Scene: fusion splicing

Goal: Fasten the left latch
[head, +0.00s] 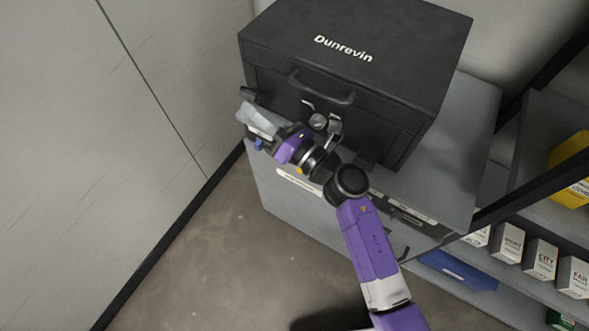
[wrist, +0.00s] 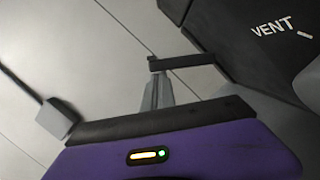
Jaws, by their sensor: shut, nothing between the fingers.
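The black case (head: 355,40) marked "Dunrevin" stands on a grey cabinet. In the wrist view the latch (wrist: 185,61) sticks out from the dark case wall. My gripper (head: 247,112) is at the left front corner, close to the latch. In the wrist view my gripper (wrist: 156,85) is shut and empty, with its grey fingertips just below the latch's free end. I cannot tell whether they touch.
The grey cabinet (head: 468,120) has bare top on the right. A shelf with several small white boxes (head: 540,258) and a yellow box (head: 572,170) is at the right. A wall closes the left side.

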